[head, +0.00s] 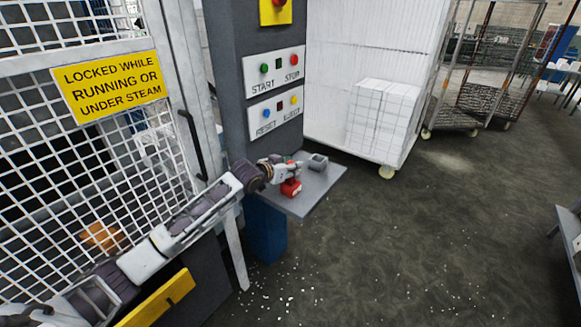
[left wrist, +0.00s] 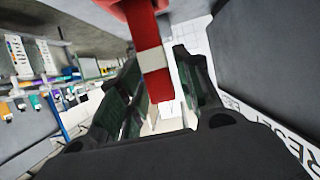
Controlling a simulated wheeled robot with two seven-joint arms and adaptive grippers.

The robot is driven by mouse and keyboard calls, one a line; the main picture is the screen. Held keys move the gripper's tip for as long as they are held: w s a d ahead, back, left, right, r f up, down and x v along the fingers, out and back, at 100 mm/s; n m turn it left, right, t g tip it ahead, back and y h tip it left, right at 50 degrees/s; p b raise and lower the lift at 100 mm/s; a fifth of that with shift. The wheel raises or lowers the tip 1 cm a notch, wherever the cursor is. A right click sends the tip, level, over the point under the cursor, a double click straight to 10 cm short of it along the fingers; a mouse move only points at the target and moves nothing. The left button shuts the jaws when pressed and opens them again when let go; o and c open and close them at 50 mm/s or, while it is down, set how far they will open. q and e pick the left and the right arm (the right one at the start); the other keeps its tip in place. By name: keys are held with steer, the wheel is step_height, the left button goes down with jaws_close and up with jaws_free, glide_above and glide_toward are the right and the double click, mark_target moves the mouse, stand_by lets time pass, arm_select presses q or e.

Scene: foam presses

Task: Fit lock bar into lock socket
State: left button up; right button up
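The red lock bar (head: 291,188) shows just below my left gripper (head: 285,172), over the grey shelf. In the left wrist view the lock bar (left wrist: 154,80), red with a pale band, passes between the two fingers of my left gripper (left wrist: 160,95). The fingers look closed on its sides. A small grey open-topped block, which looks like the lock socket (head: 318,162), stands on the shelf just right of the gripper, apart from the bar. Whether the bar touches the shelf is hard to tell. My right gripper is not in view.
The grey shelf (head: 322,184) juts from the dark control column (head: 233,100), with button panels above. A mesh gate (head: 60,170) with a yellow sign stands left, close to my arm. A white-loaded cart (head: 385,120) is behind. The floor right is open.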

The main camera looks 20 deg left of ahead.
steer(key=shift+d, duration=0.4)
arm_select(q)
steer(key=shift+r, duration=0.15)
steer(key=shift+b+v, duration=0.45)
steer(key=shift+v, duration=5.5)
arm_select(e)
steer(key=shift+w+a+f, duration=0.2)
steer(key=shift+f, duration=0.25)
